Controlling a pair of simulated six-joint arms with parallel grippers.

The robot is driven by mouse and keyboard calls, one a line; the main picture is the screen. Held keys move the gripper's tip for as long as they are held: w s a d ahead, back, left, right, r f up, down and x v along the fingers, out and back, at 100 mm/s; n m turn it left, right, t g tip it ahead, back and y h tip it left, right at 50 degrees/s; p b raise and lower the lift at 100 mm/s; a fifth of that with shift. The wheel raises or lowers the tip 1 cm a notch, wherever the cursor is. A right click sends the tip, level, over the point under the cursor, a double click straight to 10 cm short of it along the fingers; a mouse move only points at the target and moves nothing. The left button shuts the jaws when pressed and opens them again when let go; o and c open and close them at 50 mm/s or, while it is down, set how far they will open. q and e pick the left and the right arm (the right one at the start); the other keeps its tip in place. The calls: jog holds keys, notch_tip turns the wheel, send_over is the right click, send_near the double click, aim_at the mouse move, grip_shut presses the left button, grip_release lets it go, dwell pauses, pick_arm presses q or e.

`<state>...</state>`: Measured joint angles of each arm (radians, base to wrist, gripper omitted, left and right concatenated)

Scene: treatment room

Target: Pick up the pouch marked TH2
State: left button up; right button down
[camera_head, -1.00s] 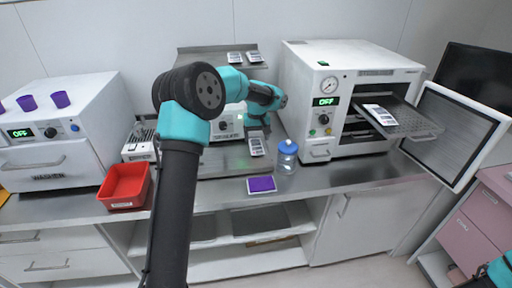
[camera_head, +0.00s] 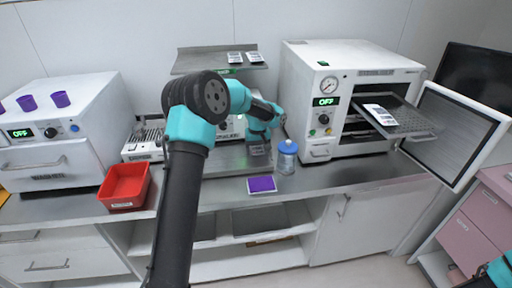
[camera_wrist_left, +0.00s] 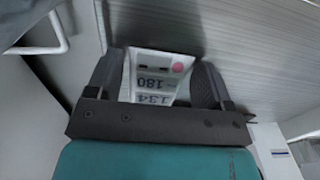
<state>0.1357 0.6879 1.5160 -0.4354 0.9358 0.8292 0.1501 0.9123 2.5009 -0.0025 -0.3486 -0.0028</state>
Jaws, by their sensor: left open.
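A pale pouch with dark markings (camera_head: 259,150) lies on the steel counter below my left gripper (camera_head: 258,138). In the left wrist view, a white pouch (camera_wrist_left: 155,80) with a red dot and the upside-down numbers 180 and 134 shows between the two dark fingers of the left gripper (camera_wrist_left: 162,80). The fingers are open on either side of it; contact cannot be told. No TH2 mark is readable. More pouches lie on the raised shelf (camera_head: 243,57) and on the steriliser's pulled-out tray (camera_head: 380,114). My right gripper is out of view.
A blue-lidded jar (camera_head: 287,158) stands close right of the left gripper. A purple mat (camera_head: 262,184) lies at the counter's front. A red bin (camera_head: 124,186) is at left. The steriliser (camera_head: 345,85) stands open at right.

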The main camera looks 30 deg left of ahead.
pick_arm(q)
jog(key=shift+f, duration=0.1)
dwell(0.4)
jog(key=c, duration=0.7)
jog(key=shift+r, duration=0.55)
notch_tip(320, 180, up, 3)
jog(key=shift+f, duration=0.2)
jog(key=s+d, duration=0.2)
jog(key=s, duration=0.2)
jog(key=s+d+r, duration=0.1)
jog(key=s+d, duration=0.2)
jog(key=s, duration=0.2)
jog(key=s+d, duration=0.3)
jog(key=s, duration=0.1)
jog(key=shift+s+d+r, duration=0.15)
jog(key=shift+s+d, duration=0.1)
jog(key=shift+s, duration=0.05)
